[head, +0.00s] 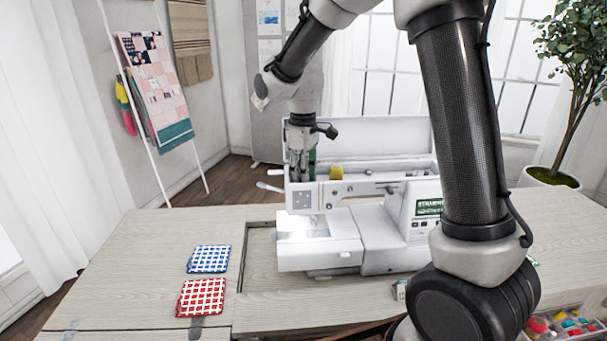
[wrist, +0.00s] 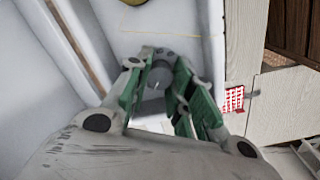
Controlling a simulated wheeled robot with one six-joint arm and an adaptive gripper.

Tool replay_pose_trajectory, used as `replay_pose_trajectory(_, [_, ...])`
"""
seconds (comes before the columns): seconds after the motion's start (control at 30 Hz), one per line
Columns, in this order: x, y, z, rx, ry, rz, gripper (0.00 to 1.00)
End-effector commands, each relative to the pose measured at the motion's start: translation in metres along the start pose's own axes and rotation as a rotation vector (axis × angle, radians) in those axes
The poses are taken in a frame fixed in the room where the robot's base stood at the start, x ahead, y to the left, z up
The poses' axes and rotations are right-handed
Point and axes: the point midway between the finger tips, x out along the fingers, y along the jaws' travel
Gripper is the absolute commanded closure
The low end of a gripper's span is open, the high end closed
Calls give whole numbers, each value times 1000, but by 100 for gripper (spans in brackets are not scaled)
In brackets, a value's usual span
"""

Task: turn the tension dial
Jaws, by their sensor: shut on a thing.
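The white sewing machine (head: 365,188) stands on the wooden cabinet top. My gripper (head: 302,172) points down at the left end of its upper arm. In the wrist view the two green-padded fingers of my gripper (wrist: 160,72) are shut on a small grey round knob, the tension dial (wrist: 157,78), one finger on each side. The fingers cover parts of its rim, and I can make out no clear number or mark on it. In the head view the dial is hidden behind my gripper and the machine's head.
A yellow thread spool (head: 336,173) stands on the machine just right of my gripper. A blue checked cloth (head: 209,259) and a red checked cloth (head: 200,297) lie on the left of the cabinet top (head: 120,270). A box of sewing bits (head: 570,325) is at the lower right.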

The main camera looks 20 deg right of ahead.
Motion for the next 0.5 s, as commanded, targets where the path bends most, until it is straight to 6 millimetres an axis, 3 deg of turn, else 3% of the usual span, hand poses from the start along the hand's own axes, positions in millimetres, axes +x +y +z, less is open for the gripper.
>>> replay_pose_trajectory(0.33, [-1, 0, -1, 1, 2, 2, 100])
replay_pose_trajectory(0.37, [-1, 0, -1, 1, 2, 2, 74])
replay_pose_trajectory(0.4, [-1, 0, -1, 1, 2, 2, 67])
replay_pose_trajectory(0.5, [-1, 0, 0, 1, 2, 1, 67])
